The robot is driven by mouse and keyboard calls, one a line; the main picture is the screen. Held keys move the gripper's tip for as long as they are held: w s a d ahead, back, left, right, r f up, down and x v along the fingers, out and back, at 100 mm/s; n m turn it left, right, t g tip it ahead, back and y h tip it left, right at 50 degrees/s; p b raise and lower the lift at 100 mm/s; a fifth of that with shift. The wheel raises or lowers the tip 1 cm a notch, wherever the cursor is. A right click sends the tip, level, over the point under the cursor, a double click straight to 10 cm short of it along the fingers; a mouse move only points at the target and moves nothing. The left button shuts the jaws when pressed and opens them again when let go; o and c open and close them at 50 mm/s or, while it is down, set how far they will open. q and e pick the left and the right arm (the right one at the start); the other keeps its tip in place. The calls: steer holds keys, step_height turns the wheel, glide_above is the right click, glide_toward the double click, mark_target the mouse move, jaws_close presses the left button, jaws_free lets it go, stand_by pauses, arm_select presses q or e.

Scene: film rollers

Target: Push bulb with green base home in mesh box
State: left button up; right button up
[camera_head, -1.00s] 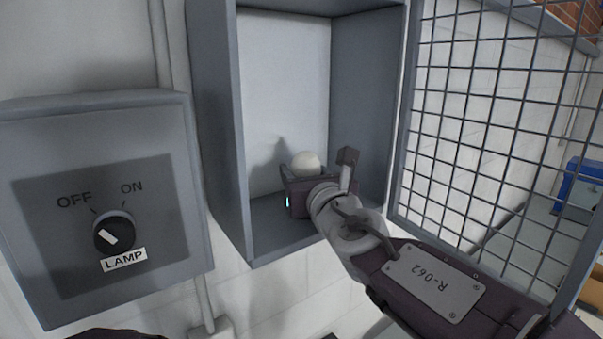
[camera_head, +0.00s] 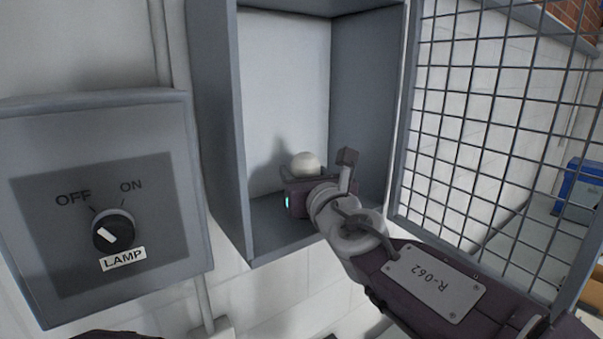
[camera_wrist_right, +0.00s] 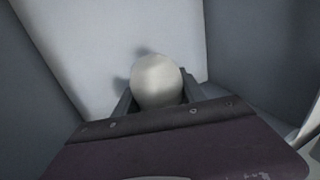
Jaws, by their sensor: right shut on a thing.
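The white globe of the bulb (camera_head: 305,164) shows inside the open grey box (camera_head: 222,150), near its back wall. It also shows in the right wrist view (camera_wrist_right: 158,80), between the two fingers. My right gripper (camera_wrist_right: 157,98) is shut on the bulb. In the head view the gripper body covers the lower part of the bulb, so its base, the base's colour and any socket are hidden. The mesh door (camera_head: 490,130) of the box stands open to the right.
A grey switch panel (camera_head: 185,190) with a lamp knob (camera_head: 113,233) is on the wall at the left; the knob's labels read OFF and ON. The box side walls stand close on both sides of my right gripper. A blue bin (camera_head: 580,190) stands far right.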

steer(key=shift+f+b, duration=0.55)
steer(key=shift+f, duration=0.05)
stand_by(0.4)
steer(key=shift+s+f, duration=0.1)
steer(key=shift+f, duration=0.05)
stand_by(0.3)
steer(key=o, duration=1.4)
steer(key=shift+o, duration=0.4)
steer(key=o, duration=0.6)
steer(key=shift+r, duration=0.2)
steer(key=shift+r, duration=0.1)
